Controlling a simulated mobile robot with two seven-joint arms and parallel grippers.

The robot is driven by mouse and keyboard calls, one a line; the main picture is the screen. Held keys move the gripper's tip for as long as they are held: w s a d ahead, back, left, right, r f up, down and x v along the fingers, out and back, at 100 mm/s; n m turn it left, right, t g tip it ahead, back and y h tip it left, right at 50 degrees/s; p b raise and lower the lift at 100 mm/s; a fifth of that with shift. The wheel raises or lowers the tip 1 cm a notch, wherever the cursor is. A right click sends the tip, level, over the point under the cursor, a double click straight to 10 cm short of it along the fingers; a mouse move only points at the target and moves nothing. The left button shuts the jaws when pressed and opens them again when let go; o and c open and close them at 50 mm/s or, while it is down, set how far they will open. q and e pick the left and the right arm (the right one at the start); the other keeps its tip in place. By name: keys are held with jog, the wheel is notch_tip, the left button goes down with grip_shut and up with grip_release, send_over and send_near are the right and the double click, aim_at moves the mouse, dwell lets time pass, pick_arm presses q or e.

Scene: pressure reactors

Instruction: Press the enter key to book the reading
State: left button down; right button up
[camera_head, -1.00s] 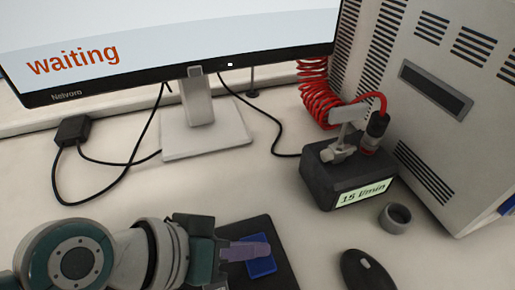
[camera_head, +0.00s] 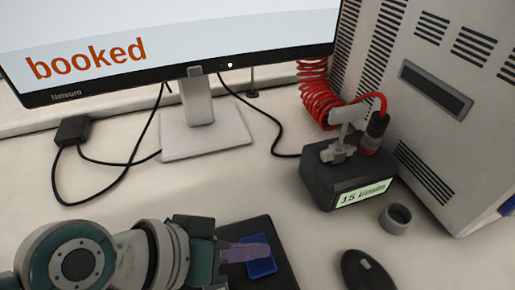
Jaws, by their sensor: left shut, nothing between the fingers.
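The enter key is a blue key (camera_head: 261,267) on a dark key pad (camera_head: 283,269) at the bottom middle of the head view. My left gripper (camera_head: 266,249) is shut and empty, with its fingertips over the blue key. They look to be on or very close to the key; contact cannot be told for sure. The monitor (camera_head: 180,74) shows the word "booked" in orange letters. My right gripper is not in view.
A black flow meter box (camera_head: 316,180) reading "15 l/min" stands right of the middle, with a red coiled hose (camera_head: 318,98). A grey ring (camera_head: 396,218) and a black mouse (camera_head: 362,274) lie near it. A grey cabinet (camera_head: 440,140) stands at the right.

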pick_arm(q)
jog(key=shift+r+p, duration=0.4)
jog(key=shift+r, duration=0.15)
notch_tip(320, 180, up, 5)
jog(key=p, duration=0.5)
jog(key=shift+r, duration=0.1)
dwell(0.5)
